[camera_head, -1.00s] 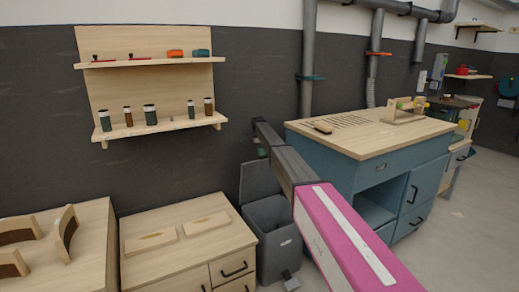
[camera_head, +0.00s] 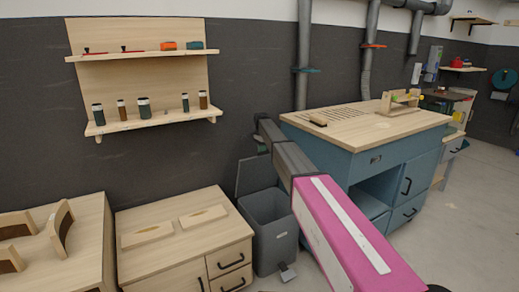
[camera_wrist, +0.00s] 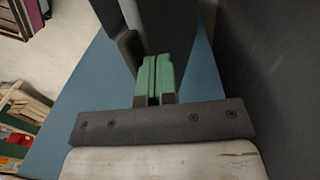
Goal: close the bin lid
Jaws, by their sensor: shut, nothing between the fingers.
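The grey bin (camera_head: 274,228) stands on the floor between a wooden drawer cabinet and the blue workbench. Its dark lid (camera_head: 254,176) is open, standing upright at the back against the wall. My arm reaches across in front of the bin's right side and partly covers the lid's right edge. My gripper (camera_head: 262,146) is small and partly hidden at the arm's far end, near the top of the lid. In the wrist view the green fingers of my gripper (camera_wrist: 153,80) are together and empty. Whether they touch the lid cannot be told.
The blue workbench (camera_head: 375,165) stands close to the right of the bin. The wooden drawer cabinet (camera_head: 185,245) stands close on the left. Wall shelves (camera_head: 145,122) with jars hang above left. Open floor (camera_head: 450,225) lies at the right.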

